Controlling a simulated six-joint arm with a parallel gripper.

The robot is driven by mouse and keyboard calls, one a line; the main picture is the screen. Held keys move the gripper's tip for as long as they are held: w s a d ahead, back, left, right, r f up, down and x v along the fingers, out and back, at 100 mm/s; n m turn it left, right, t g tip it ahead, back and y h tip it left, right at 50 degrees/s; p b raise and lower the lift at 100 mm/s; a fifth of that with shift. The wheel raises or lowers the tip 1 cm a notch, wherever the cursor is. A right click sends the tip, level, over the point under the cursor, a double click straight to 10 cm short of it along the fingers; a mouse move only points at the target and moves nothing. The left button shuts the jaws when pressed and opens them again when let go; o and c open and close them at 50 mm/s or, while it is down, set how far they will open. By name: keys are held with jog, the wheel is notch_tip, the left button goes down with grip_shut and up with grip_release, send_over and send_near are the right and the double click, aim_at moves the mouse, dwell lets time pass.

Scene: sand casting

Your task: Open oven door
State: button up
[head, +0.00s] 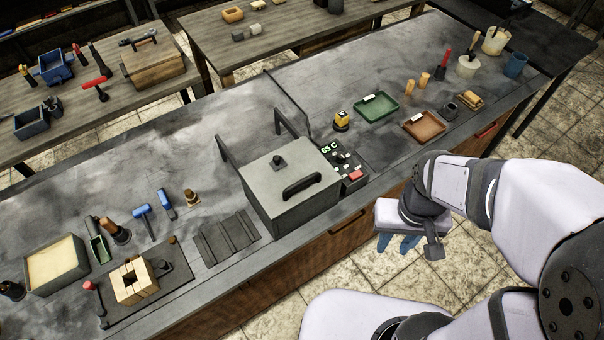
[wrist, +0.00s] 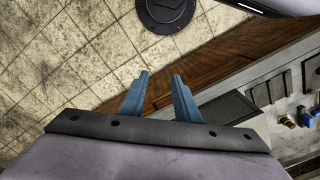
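The oven (head: 286,200) is a grey box on the long bench in the head view. Its light grey top panel looks closed, with a black bar handle (head: 302,186) near the front edge and a small dark knob (head: 278,162) behind it. My gripper (head: 399,246) hangs over the floor in front of the bench, right of the oven and apart from it. In the wrist view its two blue fingers (wrist: 158,90) are spread with nothing between them, so it is open. The handle cannot be made out in the wrist view.
A control panel (head: 344,162) reading 65 C stands right of the oven. Dark bars (head: 287,122) rise behind the oven. A ribbed dark plate (head: 227,238) lies left of it. Green (head: 377,108) and brown (head: 424,126) trays lie farther right. The floor before the bench is clear.

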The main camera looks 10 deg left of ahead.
jog(key=a+f+n, duration=0.2)
jog(key=a, duration=0.2)
jog(key=n+t+y, duration=0.2)
jog(key=n, duration=2.2)
send_near(305, 180)
jog(key=shift+w+a+f+b, duration=0.1)
jog(key=shift+w+a+b, duration=0.05)
jog(key=shift+a+b, duration=0.15)
jog(key=shift+p+x, duration=1.1)
jog(key=shift+x, duration=2.55)
jog(key=shift+d, duration=0.15)
grip_shut()
